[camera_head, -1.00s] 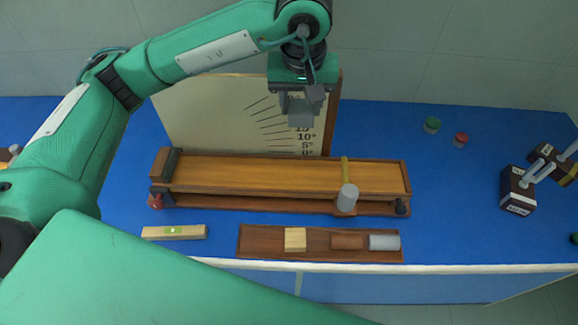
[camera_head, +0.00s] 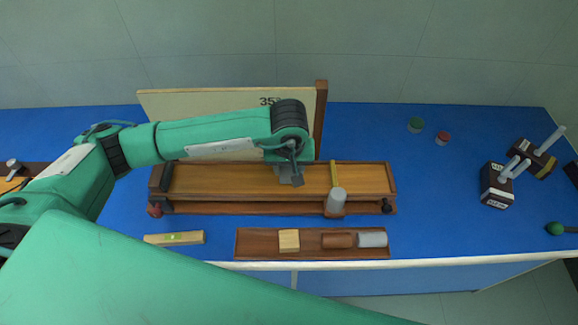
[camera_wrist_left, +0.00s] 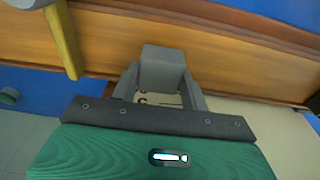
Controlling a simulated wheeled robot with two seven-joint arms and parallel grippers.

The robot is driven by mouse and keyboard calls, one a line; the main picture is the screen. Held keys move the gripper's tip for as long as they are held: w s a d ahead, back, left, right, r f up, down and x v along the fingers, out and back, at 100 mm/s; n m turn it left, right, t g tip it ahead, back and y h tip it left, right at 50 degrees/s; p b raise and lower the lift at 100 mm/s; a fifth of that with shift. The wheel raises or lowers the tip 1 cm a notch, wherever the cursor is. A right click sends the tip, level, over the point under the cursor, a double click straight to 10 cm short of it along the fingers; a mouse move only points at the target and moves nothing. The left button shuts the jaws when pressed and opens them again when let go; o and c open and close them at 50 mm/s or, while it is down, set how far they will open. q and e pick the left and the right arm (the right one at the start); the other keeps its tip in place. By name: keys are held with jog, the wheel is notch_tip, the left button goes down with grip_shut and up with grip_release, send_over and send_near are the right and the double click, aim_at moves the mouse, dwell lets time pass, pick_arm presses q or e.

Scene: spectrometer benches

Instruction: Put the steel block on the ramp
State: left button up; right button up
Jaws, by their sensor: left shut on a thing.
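The ramp (camera_head: 225,181) is a long wooden track lying along the blue bench; its plank also shows in the wrist view (camera_wrist_left: 245,50). My left gripper (camera_head: 290,174) is over the ramp, right of its middle. In the left wrist view the gripper (camera_wrist_left: 160,88) is shut on the grey steel block (camera_wrist_left: 162,65), with one finger on each side. The block is close over the plank; I cannot tell whether it touches. In the head view my arm and wrist hide most of the block. My right gripper is out of view.
A yellow strip (camera_head: 335,176) crosses the ramp near a grey cylinder (camera_head: 336,200). An angle board (camera_head: 200,103) stands behind. In front, a wooden tray (camera_head: 262,246) holds a pale wood block, a brown block and a grey one. A level (camera_head: 174,239) lies left of it.

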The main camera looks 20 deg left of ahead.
pick_arm(q)
jog(key=shift+f, duration=0.75)
jog(key=o, duration=1.1)
jog(key=shift+c, duration=0.2)
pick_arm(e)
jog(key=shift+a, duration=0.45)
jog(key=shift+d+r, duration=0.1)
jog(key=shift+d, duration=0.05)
